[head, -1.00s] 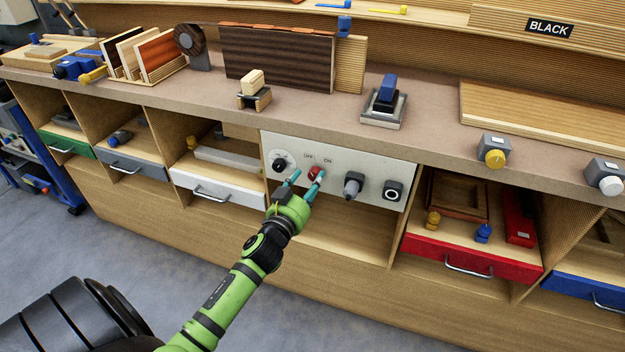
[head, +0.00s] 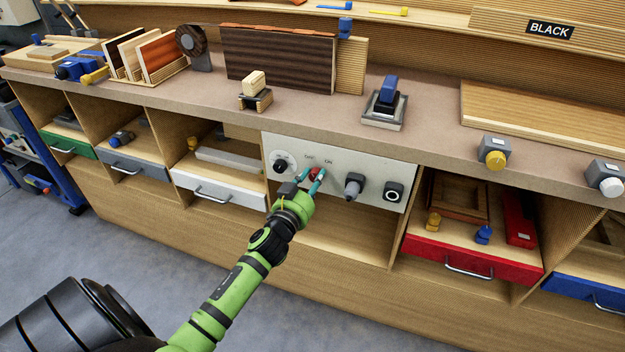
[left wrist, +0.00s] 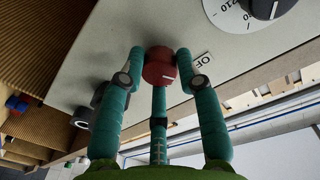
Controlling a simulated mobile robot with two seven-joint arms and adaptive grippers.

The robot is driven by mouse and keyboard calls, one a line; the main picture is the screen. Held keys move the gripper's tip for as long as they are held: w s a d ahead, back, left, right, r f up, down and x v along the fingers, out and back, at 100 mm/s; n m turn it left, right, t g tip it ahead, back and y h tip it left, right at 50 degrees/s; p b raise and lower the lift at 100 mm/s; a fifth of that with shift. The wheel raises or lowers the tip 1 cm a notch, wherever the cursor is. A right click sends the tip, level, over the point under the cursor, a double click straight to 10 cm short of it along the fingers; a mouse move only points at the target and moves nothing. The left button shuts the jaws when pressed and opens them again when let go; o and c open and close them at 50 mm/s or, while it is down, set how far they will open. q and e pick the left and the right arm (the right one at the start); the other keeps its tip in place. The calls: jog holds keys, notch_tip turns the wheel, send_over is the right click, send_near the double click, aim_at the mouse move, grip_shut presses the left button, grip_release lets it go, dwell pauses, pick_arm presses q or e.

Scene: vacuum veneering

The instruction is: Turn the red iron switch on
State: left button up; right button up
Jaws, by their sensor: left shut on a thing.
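The red iron switch (head: 316,174) is a round red knob on the pale control panel (head: 375,168), between the OFF and ON labels. In the left wrist view the red knob (left wrist: 159,66) shows a short white mark on its face, toward the side of the OFF label (left wrist: 202,61). My left gripper (head: 313,179) is at the panel, with its teal fingers shut around the knob; its fingertips also show in the left wrist view (left wrist: 160,60). The fingers partly hide the knob in the head view. My right gripper is not in view.
A black dial (head: 280,165) sits left of the switch. A grey plug (head: 354,186) and a black round socket (head: 393,191) are to its right. The bench top (head: 310,110) overhangs above. An open shelf (head: 345,240) lies below, and a red drawer (head: 470,258) stands at the right.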

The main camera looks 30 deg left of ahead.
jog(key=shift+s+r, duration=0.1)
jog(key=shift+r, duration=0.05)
pick_arm(q)
jog(key=shift+r+m+p, duration=0.15)
jog(key=shift+m+p, duration=0.4)
jog(key=shift+m, duration=0.65)
jog(key=m+p, duration=0.1)
jog(key=m, duration=0.3)
jog(key=shift+g, duration=0.3)
jog(key=shift+m+p, duration=0.4)
jog(key=shift+m, duration=2.1)
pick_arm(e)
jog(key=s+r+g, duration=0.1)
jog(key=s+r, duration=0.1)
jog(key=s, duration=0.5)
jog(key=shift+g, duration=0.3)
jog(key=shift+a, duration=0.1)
